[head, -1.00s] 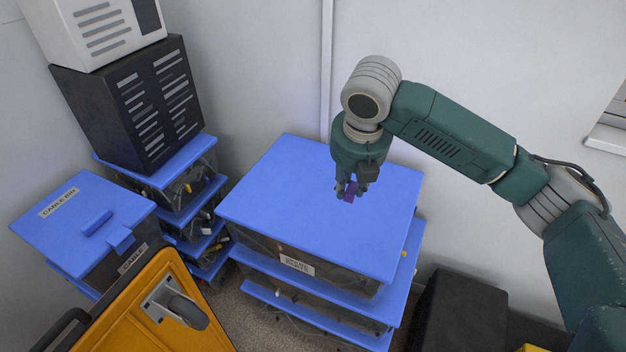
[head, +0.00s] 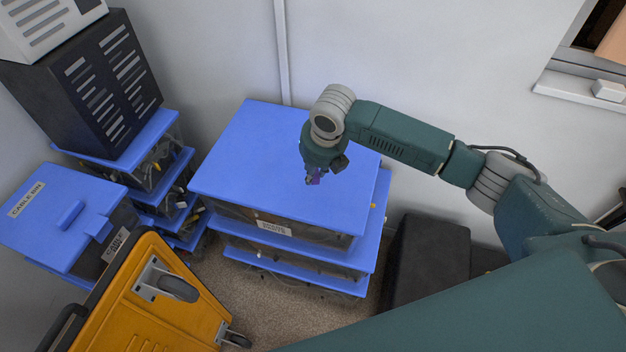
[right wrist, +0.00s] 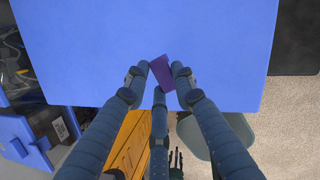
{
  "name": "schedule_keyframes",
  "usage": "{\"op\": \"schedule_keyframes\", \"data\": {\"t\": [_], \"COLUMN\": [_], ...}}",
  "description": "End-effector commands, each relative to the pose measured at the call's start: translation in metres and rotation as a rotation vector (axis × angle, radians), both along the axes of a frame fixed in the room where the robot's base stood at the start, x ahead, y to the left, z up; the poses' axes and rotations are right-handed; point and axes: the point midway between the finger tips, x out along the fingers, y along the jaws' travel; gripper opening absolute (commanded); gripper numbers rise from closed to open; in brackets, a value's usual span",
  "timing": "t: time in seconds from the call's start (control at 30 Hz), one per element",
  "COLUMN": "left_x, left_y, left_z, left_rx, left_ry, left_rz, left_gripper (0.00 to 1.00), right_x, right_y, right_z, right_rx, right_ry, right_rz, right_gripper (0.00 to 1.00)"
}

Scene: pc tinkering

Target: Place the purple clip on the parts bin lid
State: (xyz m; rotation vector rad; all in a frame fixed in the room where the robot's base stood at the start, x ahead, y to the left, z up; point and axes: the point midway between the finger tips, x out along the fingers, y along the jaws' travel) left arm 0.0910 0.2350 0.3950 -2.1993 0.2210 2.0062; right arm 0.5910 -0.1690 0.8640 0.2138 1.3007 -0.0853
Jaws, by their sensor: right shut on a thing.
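The purple clip (head: 316,178) is small and sits between the fingertips of my right gripper (head: 312,179). The right wrist view shows the clip (right wrist: 162,71) tilted between the fingers of the gripper (right wrist: 161,80), over blue. The blue parts bin lid (head: 265,150) is the flat top of the middle stack of bins. My right gripper is over this lid, pointing down and shut on the clip. I cannot tell whether the clip touches the lid.
A cable bin (head: 55,215) with a blue lid stands at the left. Behind it are more bins under a black case (head: 95,90). An orange case (head: 150,310) with wheels lies in front. A dark box (head: 428,255) stands right of the stack. Most of the lid is bare.

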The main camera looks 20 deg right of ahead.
Motion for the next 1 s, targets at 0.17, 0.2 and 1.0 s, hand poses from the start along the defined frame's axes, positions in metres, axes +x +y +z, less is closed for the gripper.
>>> {"op": "schedule_keyframes", "data": {"t": [0.17,0.2,1.0], "left_x": [0.0,0.0,0.0], "left_y": [0.0,0.0,0.0], "left_z": [0.002,0.003,0.005], "left_rx": [0.0,0.0,0.0], "left_ry": [0.0,0.0,-0.001], "left_rz": [0.0,0.0,0.0], "left_gripper": [0.4,0.4,0.4], "right_x": [0.0,-0.001,0.0], "right_y": [0.001,0.0,0.0], "right_z": [-0.015,-0.02,-0.054], "right_rx": [0.0,0.0,0.0], "right_ry": [0.002,0.003,0.0], "right_rz": [0.0,0.0,0.0], "right_gripper": [0.14,0.14,0.44]}}
